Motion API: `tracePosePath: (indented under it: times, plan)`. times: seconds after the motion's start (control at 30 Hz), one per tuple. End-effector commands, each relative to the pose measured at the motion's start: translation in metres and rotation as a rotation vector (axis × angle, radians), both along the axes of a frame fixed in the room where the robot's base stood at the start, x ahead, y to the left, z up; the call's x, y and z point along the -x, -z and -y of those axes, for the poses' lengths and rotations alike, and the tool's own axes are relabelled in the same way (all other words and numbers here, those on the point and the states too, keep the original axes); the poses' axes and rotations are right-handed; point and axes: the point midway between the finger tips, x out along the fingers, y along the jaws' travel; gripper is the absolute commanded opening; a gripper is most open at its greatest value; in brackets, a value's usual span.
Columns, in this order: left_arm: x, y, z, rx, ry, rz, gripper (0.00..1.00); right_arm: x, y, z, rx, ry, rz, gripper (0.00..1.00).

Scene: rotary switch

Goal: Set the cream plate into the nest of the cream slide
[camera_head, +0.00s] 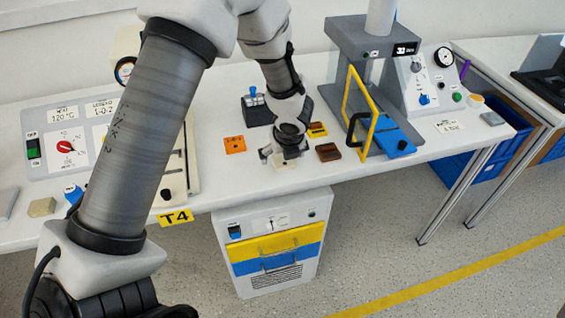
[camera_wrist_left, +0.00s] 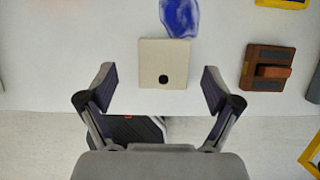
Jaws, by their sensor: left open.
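The cream plate (camera_wrist_left: 165,65) is a small square with a black round spot, lying flat near the table's front edge. In the head view only part of the cream piece (camera_head: 284,166) shows under my left gripper. My left gripper (camera_head: 284,155) is above it, and in the wrist view its fingers (camera_wrist_left: 158,90) are apart, with nothing between the tips. A pale slide with a black knob (camera_head: 166,195) appears to stand at the left, partly hidden by my left arm; its nest cannot be made out. My right gripper is not in view.
An orange block (camera_head: 235,145) lies left of the gripper, a brown block (camera_head: 328,152) right. A yellow block (camera_head: 316,130) lies behind. A press with a yellow frame (camera_head: 373,115) and blue slide (camera_head: 393,137) stands farther right. A blue patch (camera_wrist_left: 180,17) lies beyond the plate.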

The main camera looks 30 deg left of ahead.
Motion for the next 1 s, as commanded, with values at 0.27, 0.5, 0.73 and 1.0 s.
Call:
tracePosePath:
  times: [0.27,0.5,0.73,1.0]
  plan:
    - [-0.004,0.015,-0.004,0.001,-0.001,0.001,0.9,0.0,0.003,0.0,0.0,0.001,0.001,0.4]
    - [-0.004,0.016,-0.004,0.001,-0.001,0.0,0.26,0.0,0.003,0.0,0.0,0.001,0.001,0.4]
    - [-0.003,0.016,-0.004,0.003,-0.001,-0.002,0.25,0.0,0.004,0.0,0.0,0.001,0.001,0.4]
    - [-0.004,0.006,-0.004,0.003,-0.001,0.0,0.25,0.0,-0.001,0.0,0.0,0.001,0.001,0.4]
